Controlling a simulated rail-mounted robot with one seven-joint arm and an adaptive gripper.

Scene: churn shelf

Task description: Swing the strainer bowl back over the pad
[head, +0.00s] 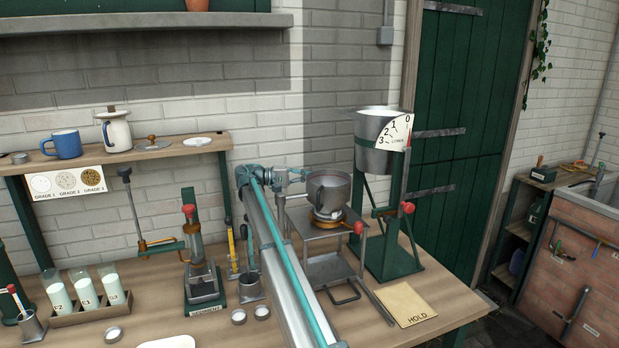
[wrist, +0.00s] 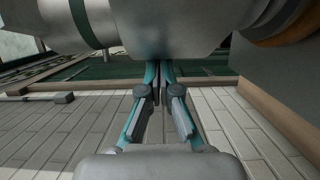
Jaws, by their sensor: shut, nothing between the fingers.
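The strainer bowl appears to be the grey metal bowl (head: 329,194) on the stand in the head view. An orange-brown ring (head: 324,224) with a red-knobbed handle sits below it. A small pale edge (head: 329,214) between bowl and ring may be the pad; the bowl hides most of it. My gripper (head: 303,174) is at the bowl's left side, near its rim. In the wrist view the fingers of my gripper (wrist: 159,72) are together and empty, close to a large grey rounded surface (wrist: 165,28), likely the bowl. I cannot tell whether they touch it.
A tall milk can with a litre dial (head: 380,140) stands on a green frame right of the bowl. A sediment tester (head: 202,280) and milk glasses (head: 86,290) stand to the left. A HOLD card (head: 405,304) lies at the bench's right front. A wall shelf (head: 125,155) is behind.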

